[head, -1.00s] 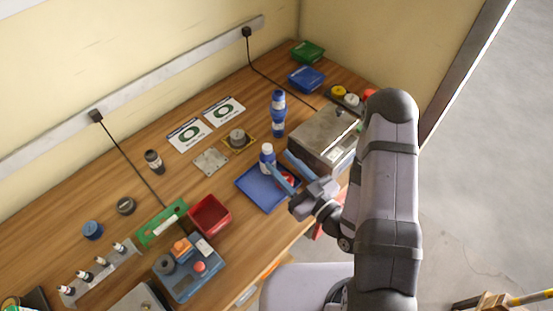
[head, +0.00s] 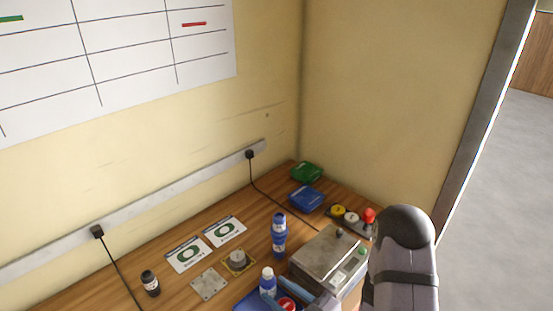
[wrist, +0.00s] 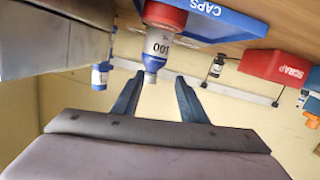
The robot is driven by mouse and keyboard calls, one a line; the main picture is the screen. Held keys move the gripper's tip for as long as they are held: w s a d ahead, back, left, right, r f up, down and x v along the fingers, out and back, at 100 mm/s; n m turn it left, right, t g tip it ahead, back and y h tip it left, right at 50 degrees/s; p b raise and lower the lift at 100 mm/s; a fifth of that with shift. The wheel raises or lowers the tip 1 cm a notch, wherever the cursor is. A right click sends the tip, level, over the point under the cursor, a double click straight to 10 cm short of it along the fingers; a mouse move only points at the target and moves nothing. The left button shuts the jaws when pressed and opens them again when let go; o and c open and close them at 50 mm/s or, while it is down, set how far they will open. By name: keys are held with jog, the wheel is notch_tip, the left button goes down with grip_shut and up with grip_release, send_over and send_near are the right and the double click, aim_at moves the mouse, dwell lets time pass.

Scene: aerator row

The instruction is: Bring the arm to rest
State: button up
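My gripper (wrist: 159,76) shows in the wrist view as two blue fingers spread apart with nothing clamped between them. A blue-and-white bottle (wrist: 158,48) marked 100 shows upside down just past the fingertips; I cannot tell the exact gap. In the head view, this bottle (head: 267,281) stands at the blue tray (head: 246,303), near the bottom edge. A red round piece (head: 287,304) lies beside it. Only part of a blue finger (head: 316,290) shows there; the rest of my gripper is cut off or hidden.
A metal box (head: 328,252) stands close right of the bottle. A taller blue bottle (head: 279,236) stands behind. Blue (head: 306,199) and green (head: 306,172) bins sit in the far corner. A red SCRAP bin (wrist: 278,66) shows in the wrist view.

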jog(key=shift+w+n+g+h+p, duration=0.25)
jog(key=shift+n+g+h+p, duration=0.25)
jog(key=shift+n+g, duration=0.4)
jog(key=h, duration=0.1)
jog(key=w+d+f+n+g+h, duration=0.1)
jog(key=h, duration=0.1)
jog(key=w+d+h, duration=0.1)
jog(key=shift+d+f+n+g+b, duration=0.2)
jog(key=shift+f+n+g+b, duration=0.2)
jog(key=shift+d+r+h, duration=0.1)
jog(key=shift+d+h, duration=0.3)
jog(key=shift+h, duration=0.2)
jog(key=d+h, duration=0.1)
jog(key=s+d+r+m+g+h, duration=0.1)
jog(key=s+d+m+h, duration=0.1)
jog(key=shift+s+r+g+b, duration=0.2)
jog(key=shift+r+g+b, duration=0.1)
jog(key=shift+g+b, duration=0.1)
jog(key=s+d+r+m+g+h, duration=0.1)
jog(key=s+d+m+g, duration=0.2)
jog(key=s+m, duration=0.3)
jog(key=s+d+r+m+g+h+b, duration=0.1)
jog(key=s+d+m+g, duration=0.2)
jog(key=s, duration=0.5)
jog(key=shift+s+d+r+m, duration=0.2)
jog(key=shift+d+m, duration=0.6)
jog(key=shift+m, duration=0.6)
